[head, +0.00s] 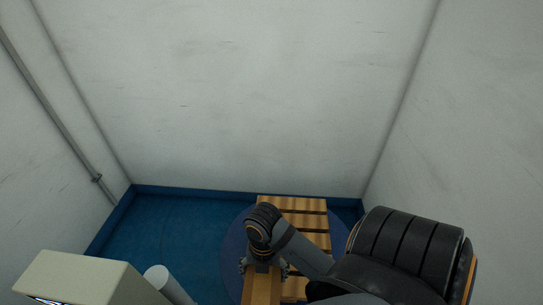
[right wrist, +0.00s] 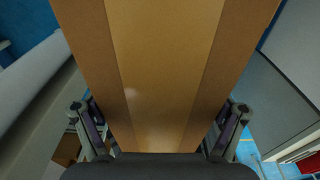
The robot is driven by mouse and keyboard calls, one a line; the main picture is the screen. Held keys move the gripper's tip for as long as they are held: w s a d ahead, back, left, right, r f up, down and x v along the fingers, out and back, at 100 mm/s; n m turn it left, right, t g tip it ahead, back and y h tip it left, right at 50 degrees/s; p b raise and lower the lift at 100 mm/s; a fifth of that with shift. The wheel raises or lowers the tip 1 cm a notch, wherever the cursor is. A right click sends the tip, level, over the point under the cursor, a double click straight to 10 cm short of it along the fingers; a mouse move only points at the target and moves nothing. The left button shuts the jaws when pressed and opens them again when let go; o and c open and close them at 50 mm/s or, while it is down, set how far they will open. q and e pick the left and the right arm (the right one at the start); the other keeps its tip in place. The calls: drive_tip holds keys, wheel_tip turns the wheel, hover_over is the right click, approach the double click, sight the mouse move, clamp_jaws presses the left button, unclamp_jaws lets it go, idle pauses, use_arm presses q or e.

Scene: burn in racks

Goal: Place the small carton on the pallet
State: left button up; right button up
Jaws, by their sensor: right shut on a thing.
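The small carton (head: 262,290) is brown and shows below my right gripper (head: 264,267) in the head view, partly cut off by the bottom edge. In the right wrist view the carton (right wrist: 160,60) fills the middle, with a finger against each side. My right gripper (right wrist: 160,118) is shut on it. The wooden slatted pallet (head: 310,219) lies on the floor behind and to the right of the carton. My right arm hides part of the pallet. I cannot tell the gap between carton and pallet. My left gripper is not in view.
The pallet lies over a dark blue round patch (head: 232,250) on the blue floor (head: 165,225). White walls (head: 240,90) close in the back and both sides. A pale box-shaped thing (head: 80,278) stands at the lower left. The floor left of the pallet is clear.

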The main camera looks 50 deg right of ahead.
drive_tip(key=shift+w+d+f, duration=0.55)
drive_tip(key=shift+w+d, duration=0.05)
drive_tip(key=shift+d, duration=0.2)
drive_tip(key=w+d, duration=0.1)
drive_tip(key=w+d+f, duration=0.1)
drive_tip(key=w+d, duration=0.1)
drive_tip(key=shift+d+f, duration=0.15)
drive_tip(key=shift+f, duration=0.05)
drive_tip(key=f, duration=0.1)
drive_tip(key=w+d+f, duration=0.1)
drive_tip(key=f, duration=0.1)
drive_tip(key=w+d+f+b, duration=0.1)
drive_tip(key=shift+w+d+f, duration=0.1)
drive_tip(key=shift+w+f, duration=0.05)
drive_tip(key=shift+f, duration=0.2)
drive_tip(key=f, duration=0.2)
drive_tip(key=f+b, duration=0.1)
drive_tip(key=shift+w+d+f, duration=0.35)
drive_tip(key=shift+d, duration=0.05)
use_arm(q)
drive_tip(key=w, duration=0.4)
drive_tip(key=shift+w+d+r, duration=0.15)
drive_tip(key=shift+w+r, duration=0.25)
use_arm(e)
drive_tip(key=shift+f, duration=0.3)
